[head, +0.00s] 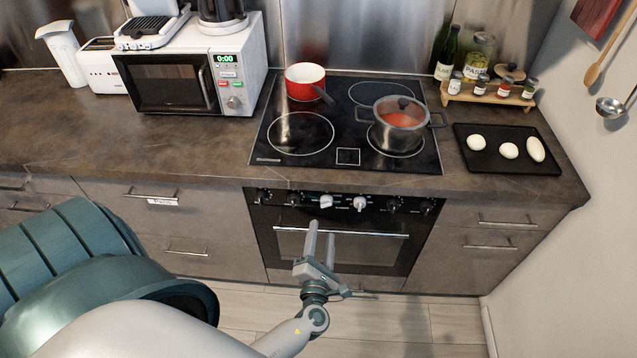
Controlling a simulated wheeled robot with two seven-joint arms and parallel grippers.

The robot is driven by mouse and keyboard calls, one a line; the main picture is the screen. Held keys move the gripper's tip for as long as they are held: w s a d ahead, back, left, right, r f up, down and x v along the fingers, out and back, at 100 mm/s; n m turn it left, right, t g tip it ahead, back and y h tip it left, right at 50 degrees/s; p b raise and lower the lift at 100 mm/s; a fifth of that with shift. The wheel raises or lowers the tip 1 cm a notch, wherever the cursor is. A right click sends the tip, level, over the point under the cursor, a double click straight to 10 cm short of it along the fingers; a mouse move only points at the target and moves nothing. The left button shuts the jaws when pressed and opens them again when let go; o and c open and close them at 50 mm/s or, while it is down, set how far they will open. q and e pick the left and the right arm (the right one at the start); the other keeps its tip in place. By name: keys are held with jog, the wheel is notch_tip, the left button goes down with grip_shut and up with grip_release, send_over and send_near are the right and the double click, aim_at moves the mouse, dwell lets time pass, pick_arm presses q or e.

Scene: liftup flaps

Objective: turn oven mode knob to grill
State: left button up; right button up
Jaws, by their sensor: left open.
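The oven (380,255) is built in below the cooktop, with a dark front and a horizontal door handle (385,235). Its control panel carries a row of knobs. Two light knobs stand out, one on the left (326,201) and one on the right (360,203); darker knobs sit to either side. The markings are too small to read, so I cannot tell which is the mode knob or its setting. My left gripper (321,238) is open and empty, with its fingertips in front of the oven door, a little below the light knobs. My right gripper is not in view.
The cooktop (345,158) above holds a red saucepan (305,82) and a steel pot (398,125). A black tray (500,165) with pale items lies to the right. A microwave (190,75) stands left. Drawer handles stick out on both sides of the oven.

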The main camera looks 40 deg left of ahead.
pick_arm(q)
jog(key=b+v, duration=0.1)
jog(key=v, duration=0.6)
jog(key=shift+s+d+b, duration=0.2)
jog(key=shift+s+b, duration=0.1)
jog(key=shift+s, duration=0.05)
jog(key=s+d+f+n+g+h+b, duration=0.15)
jog(key=s+f+n+g, duration=0.4)
jog(key=f, duration=0.95)
jog(key=s+f+n+g+h, duration=0.25)
jog(key=s+f+n, duration=0.45)
jog(key=f, duration=0.7)
jog(key=s+f+n+g+h, duration=0.2)
jog(key=s+f+n, duration=0.6)
jog(key=s+n, duration=0.4)
jog(key=s+f+n+g+h, duration=0.2)
jog(key=s+f+n+g, duration=0.2)
jog(key=s+f+n, duration=0.5)
jog(key=s+n+b, duration=0.1)
jog(key=s+n, duration=0.1)
jog(key=n, duration=0.2)
jog(key=shift+s+d+f+h, duration=0.15)
jog(key=shift+s+f+h, duration=0.15)
jog(key=shift+s, duration=0.1)
